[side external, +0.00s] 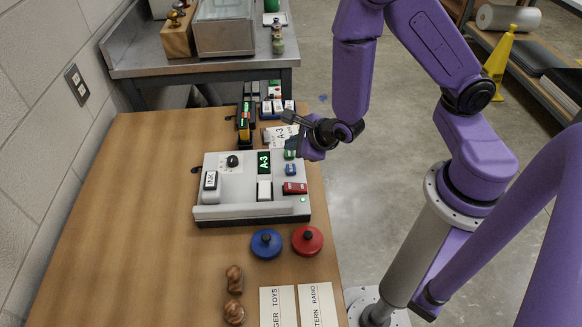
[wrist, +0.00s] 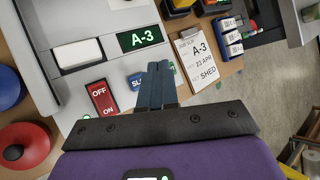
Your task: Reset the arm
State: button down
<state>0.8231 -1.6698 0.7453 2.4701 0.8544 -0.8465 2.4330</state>
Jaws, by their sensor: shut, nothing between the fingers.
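My purple arm reaches in from the right in the side external view. My gripper (side external: 291,119) is above the back right part of a grey control box. In the wrist view my gripper (wrist: 159,66) shows its two dark fingers closed together, with nothing between them. The control box (side external: 235,209) has a lit display reading A-3 (side external: 264,162), a red rocker switch (side external: 294,188), a blue button (side external: 290,169) and a white key (side external: 264,191). In the wrist view the red switch (wrist: 102,97) reads OFF and ON. I cannot tell whether the fingers touch anything.
A clipboard (wrist: 202,58) with a card reading A-3 lies beyond the box. Blue (side external: 266,244) and red (side external: 307,240) knobbed discs sit in front of it. The wooden table's left side (side external: 120,220) is clear.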

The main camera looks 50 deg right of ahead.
jog(key=shift+a, duration=0.1)
dwell(0.4)
jog(key=s+a+r+n+g+y, duration=0.2)
jog(key=s+a+r+n+g, duration=0.25)
jog(key=n, duration=0.55)
jog(key=s+a+r+n+g+y, duration=0.25)
jog(key=s+a+n, duration=0.25)
jog(key=s+n, duration=0.35)
jog(key=s+d+r+n+g+h, duration=0.1)
jog(key=s+d+r+n, duration=0.3)
jog(key=n, duration=0.7)
jog(key=s+d+r+n+g+h, duration=0.1)
jog(key=s+d+r+n, duration=0.3)
jog(key=n, duration=0.6)
jog(key=shift+s+d+r+n+h, duration=0.35)
jog(key=shift+d+r+h, duration=0.45)
jog(key=shift+d, duration=0.45)
